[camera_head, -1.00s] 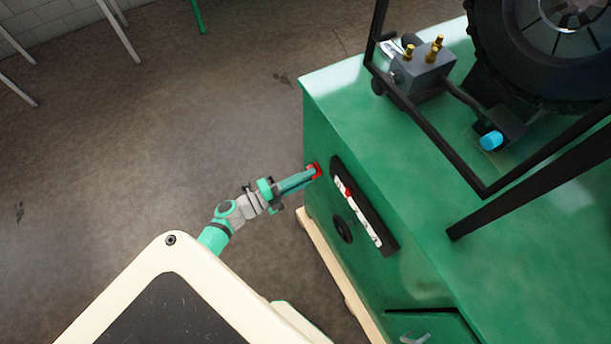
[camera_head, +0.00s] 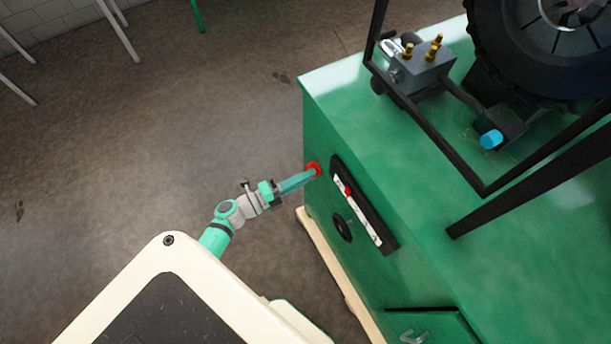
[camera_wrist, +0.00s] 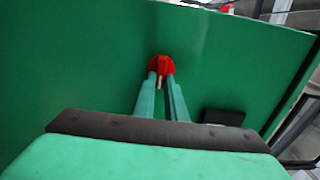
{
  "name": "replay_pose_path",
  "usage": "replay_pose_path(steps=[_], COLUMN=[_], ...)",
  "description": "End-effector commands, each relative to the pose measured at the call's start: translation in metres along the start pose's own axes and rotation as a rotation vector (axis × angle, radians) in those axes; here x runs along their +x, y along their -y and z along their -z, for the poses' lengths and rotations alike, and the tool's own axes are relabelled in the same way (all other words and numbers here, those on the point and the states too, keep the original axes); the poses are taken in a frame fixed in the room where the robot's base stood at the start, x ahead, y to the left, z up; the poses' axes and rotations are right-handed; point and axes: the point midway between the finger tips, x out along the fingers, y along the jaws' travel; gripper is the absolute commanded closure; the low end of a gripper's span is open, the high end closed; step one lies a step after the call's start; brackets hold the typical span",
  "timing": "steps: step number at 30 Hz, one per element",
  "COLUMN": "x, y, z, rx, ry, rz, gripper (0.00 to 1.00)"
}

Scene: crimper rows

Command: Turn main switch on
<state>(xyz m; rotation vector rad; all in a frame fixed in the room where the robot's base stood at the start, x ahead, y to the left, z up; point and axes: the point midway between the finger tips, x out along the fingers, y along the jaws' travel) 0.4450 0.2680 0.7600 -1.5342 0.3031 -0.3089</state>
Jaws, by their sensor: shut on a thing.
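The main switch (camera_head: 314,168) is a red rotary knob on the side face of the green machine cabinet (camera_head: 400,180). My gripper (camera_head: 308,173) reaches it from the left, with its fingertips at the knob. In the wrist view the red switch (camera_wrist: 161,66) sits between the two green fingers of my gripper (camera_wrist: 163,78), which are shut on it. The fingertips cover part of the knob, and a small pale mark shows between them. The knob's exact angle is hard to read.
A black-framed control strip (camera_head: 365,205) with a red button is right of the switch. A black round knob (camera_head: 342,228) is below it. A cabinet handle (camera_head: 414,337) sits lower right. A black frame (camera_head: 430,125) stands on top.

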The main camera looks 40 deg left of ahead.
Motion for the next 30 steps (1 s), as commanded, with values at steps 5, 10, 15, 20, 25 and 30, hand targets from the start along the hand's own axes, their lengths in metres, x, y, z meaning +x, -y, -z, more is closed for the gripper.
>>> replay_pose_path(steps=[5,10,15,20,25,30], x=[-0.001,0.000,-0.009,-0.033,-0.066,-0.093], y=[-0.001,-0.001,-0.001,-0.001,-0.001,-0.001], z=[0.001,0.001,0.000,0.000,0.000,0.000], rx=[0.001,0.000,0.000,0.000,0.000,0.000], ry=[-0.004,-0.003,-0.001,0.000,0.000,0.000], rz=[-0.002,-0.001,-0.002,-0.003,-0.004,-0.004], gripper=[0.70,0.70,0.70,0.70,0.70,0.70])
